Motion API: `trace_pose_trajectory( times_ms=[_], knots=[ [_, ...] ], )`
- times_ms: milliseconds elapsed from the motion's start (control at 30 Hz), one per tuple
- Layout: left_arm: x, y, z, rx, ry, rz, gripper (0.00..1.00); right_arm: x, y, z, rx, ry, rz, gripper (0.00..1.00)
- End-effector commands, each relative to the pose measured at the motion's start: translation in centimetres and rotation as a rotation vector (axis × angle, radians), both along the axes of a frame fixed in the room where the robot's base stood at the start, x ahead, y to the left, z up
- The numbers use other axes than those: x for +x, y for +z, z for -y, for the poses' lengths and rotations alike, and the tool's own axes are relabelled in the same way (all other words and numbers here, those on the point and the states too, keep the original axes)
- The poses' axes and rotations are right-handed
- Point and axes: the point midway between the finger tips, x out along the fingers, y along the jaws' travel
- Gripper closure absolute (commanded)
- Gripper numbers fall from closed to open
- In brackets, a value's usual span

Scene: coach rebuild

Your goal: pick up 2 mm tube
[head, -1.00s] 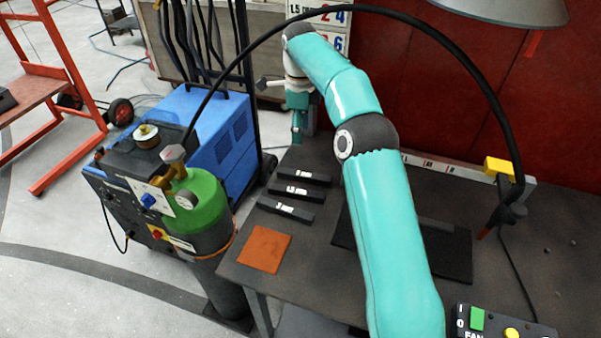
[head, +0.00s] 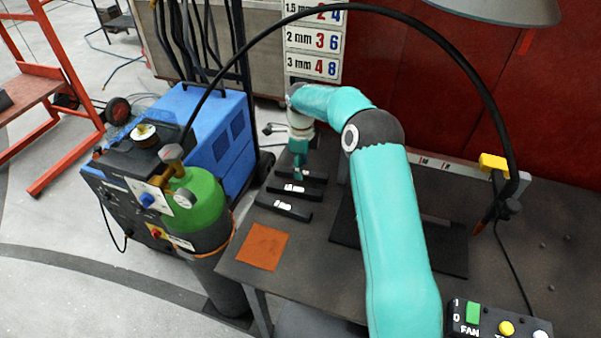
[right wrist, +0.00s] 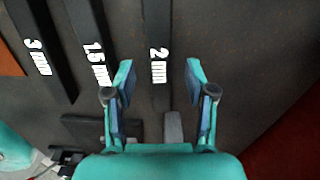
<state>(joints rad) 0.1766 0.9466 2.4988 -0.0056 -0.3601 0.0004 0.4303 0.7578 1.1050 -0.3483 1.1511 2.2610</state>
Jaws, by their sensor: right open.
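Three black tubes with white labels lie side by side on the dark bench. The 2 mm tube (head: 317,177) is the farthest in the head view and partly hidden by my right gripper. My right gripper (head: 299,174) also shows in the head view, pointing down. My left gripper is out of view.
The 1.5 mm tube (right wrist: 90,40) and 3 mm tube (right wrist: 40,50) lie to the left of it. An orange pad (head: 262,246) lies at the bench's near left. A green cylinder (head: 198,205) and blue machine (head: 215,130) stand left of the bench. A black hose arches overhead.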

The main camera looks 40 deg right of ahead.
Motion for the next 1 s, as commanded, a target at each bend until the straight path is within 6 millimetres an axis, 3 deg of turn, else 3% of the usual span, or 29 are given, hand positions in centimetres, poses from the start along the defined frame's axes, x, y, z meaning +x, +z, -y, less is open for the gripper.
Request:
trace_pose_trajectory(
  times_ms=[133,400,733,1000],
  knots=[
    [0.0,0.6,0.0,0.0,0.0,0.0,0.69,-0.1,-1.6,0.0,0.001,-0.002,-0.003,0.45],
    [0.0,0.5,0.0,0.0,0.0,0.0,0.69,0.0,-1.9,0.1,0.0,-0.001,0.0,0.45],
    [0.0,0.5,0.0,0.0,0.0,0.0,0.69,0.0,-1.9,0.1,0.0,-0.001,0.0,1.0],
    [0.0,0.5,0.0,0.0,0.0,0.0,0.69,0.0,-1.8,0.1,0.0,-0.001,0.001,1.0]
  ],
)
